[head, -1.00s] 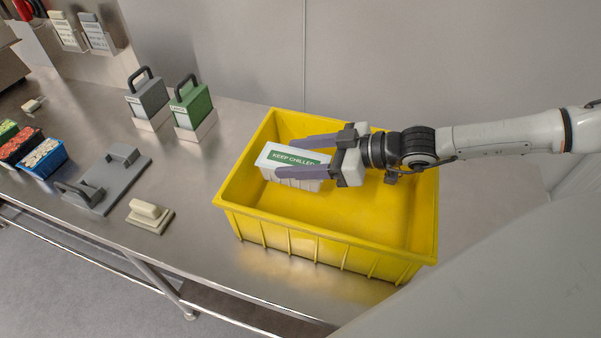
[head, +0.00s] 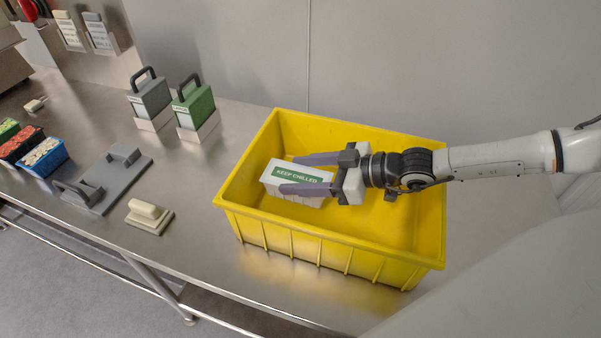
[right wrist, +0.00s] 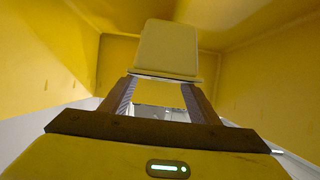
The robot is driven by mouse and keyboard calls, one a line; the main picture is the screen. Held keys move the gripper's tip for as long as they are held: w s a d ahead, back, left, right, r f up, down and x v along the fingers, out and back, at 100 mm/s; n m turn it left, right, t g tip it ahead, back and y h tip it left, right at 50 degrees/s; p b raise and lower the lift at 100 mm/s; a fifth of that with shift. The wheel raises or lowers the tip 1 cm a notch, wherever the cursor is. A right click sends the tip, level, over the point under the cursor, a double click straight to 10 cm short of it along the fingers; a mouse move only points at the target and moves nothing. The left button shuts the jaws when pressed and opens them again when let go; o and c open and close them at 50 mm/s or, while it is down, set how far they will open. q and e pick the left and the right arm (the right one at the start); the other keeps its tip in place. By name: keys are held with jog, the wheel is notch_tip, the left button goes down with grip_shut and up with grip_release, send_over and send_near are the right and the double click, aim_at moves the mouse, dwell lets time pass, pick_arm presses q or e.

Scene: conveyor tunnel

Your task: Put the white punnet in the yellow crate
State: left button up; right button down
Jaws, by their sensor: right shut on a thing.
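The white punnet (head: 272,177), with a green "KEEP CHILLED" label on top, is inside the yellow crate (head: 330,242), near its left end. My right gripper (head: 288,174) reaches in over the crate's right side and is shut on the punnet, with one finger along each long side. In the right wrist view the punnet (right wrist: 167,48) shows beyond the fingers (right wrist: 162,92), tinted yellow, with the crate walls around it. Whether the punnet's underside touches the crate floor cannot be told. My left gripper is not in view.
The crate stands on a steel table (head: 230,262) near its front edge. Left of it are a cream handled block (head: 147,215), a grey plate with handles (head: 105,182), and green (head: 195,105) and grey (head: 150,97) handled boxes. Filled punnets (head: 42,158) lie far left. The crate's right half is empty.

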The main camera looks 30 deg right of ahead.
jog(key=c, duration=0.7)
grip_release()
jog(key=shift+o, duration=0.2)
jog(key=shift+r, duration=0.1)
jog(key=shift+s+d+r+p, duration=0.2)
jog(key=shift+d+r+p, duration=0.1)
jog(key=shift+r+p, duration=0.45)
jog(key=p+v, duration=0.1)
jog(key=v, duration=0.4)
jog(key=shift+s+d, duration=0.2)
jog(key=shift+s, duration=0.1)
jog(key=shift+s+d+r, duration=0.2)
jog(key=shift+s+d, duration=0.05)
jog(key=shift+s, duration=0.15)
